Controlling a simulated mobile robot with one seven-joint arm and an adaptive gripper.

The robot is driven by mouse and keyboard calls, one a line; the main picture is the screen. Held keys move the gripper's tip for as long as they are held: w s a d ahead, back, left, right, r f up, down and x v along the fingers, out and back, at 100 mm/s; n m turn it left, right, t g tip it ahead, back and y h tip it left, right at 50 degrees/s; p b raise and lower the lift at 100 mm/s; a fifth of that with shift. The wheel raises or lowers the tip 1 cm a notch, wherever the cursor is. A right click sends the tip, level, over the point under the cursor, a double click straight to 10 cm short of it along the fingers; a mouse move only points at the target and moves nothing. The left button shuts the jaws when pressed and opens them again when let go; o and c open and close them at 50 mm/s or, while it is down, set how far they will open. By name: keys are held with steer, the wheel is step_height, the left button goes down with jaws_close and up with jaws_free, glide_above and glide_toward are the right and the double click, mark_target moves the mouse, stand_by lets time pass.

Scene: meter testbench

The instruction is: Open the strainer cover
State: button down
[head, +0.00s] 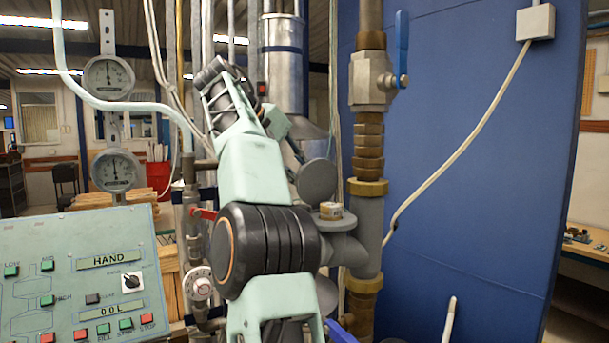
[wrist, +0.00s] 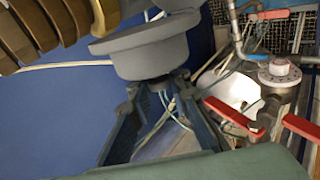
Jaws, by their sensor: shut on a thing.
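The strainer (head: 345,248) is a grey fitting on the vertical pipe. Its round grey cover (head: 317,181) stands tilted up on edge above the strainer's top, where a small brass-coloured piece (head: 331,210) shows. In the wrist view the cover (wrist: 145,52) is a thick grey disc. My gripper (wrist: 160,84) has its two dark fingers closed on the dark neck at the cover's near side. In the head view, the fingers are small and partly hidden beside the cover, behind my green arm.
A blue-handled valve (head: 371,75) sits above on the pipe. Red valve handles (wrist: 226,112) and thin pipes stand close on the left side. A control panel (head: 85,275) is at lower left. The blue wall (head: 480,180) lies behind, with a white cable.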

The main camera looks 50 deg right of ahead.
stand_by(0.6)
steer(key=c, duration=1.8)
jaws_free()
steer(key=shift+w+a, duration=0.1)
